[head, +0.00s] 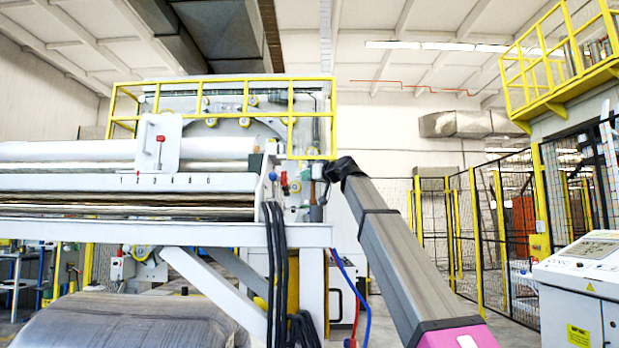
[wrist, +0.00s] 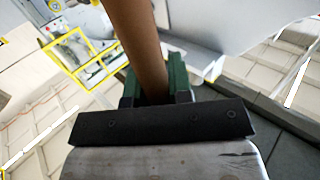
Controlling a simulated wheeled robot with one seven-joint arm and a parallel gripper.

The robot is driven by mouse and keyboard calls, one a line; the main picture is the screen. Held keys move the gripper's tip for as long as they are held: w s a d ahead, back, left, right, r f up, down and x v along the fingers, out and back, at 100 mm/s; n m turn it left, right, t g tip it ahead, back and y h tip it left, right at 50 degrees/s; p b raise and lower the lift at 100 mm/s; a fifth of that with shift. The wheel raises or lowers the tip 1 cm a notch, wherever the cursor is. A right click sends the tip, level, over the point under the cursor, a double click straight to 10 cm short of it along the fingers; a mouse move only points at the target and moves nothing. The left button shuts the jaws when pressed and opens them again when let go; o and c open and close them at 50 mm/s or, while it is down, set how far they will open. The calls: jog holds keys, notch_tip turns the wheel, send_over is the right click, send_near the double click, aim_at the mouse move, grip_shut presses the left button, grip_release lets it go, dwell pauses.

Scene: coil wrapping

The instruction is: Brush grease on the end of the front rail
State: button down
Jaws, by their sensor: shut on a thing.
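In the wrist view the green jaws of my gripper (wrist: 154,84) are shut on a thick brown handle (wrist: 140,40), probably the brush's. The handle runs up out of the picture, so its bristles and any grease are out of sight. In the head view my arm reaches up to the right end of the machine, and its dark wrist (head: 341,168) is beside that end. The jaws are not clear there. The front rail seems to be the white numbered rail (head: 100,183) across the machine, its right end near the dark wrist. I cannot tell whether the brush touches it.
A yellow guard frame (head: 292,118) stands above the machine's end. Black hoses (head: 276,250) hang below it. A large wrapped coil (head: 120,322) lies at lower left. A control console (head: 585,275) stands at right, before a mesh fence (head: 480,225).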

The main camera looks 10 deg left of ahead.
jog(key=shift+f, duration=0.55)
dwell(1.3)
notch_tip(320, 180, up, 7)
dwell(1.0)
dwell(0.6)
